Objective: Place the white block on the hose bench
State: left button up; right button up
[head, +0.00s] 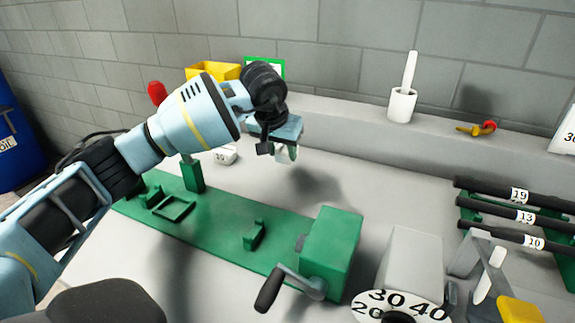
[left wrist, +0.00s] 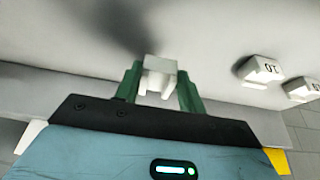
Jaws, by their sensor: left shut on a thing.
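My left gripper (head: 289,153) hangs above the pale worktop, behind the green bench in the head view. In the left wrist view its two green fingers are shut on a white block (left wrist: 158,78), which is held between their tips. In the head view the block is mostly hidden by the gripper. The long green bench (head: 215,228), which I take for the hose bench, lies on the worktop. It carries a square frame (head: 172,208), small green stops and a green box (head: 332,245) with a black-handled crank (head: 268,290). My right gripper is not in view.
A white numbered block (head: 226,155) rests behind the bench; two show in the left wrist view (left wrist: 264,69). Dark rods labelled 19, 13 and 10 (head: 515,215) lie at the right. A white cup (head: 402,104) stands on the back ledge. The worktop right of the gripper is clear.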

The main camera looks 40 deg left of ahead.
pick_arm(q)
jog(key=shift+f, duration=2.15)
jog(key=shift+f, duration=0.1)
jog(key=o, duration=1)
jog(key=v, duration=1.2)
jog(key=shift+s+p, duration=0.1)
jog(key=shift+p, duration=0.3)
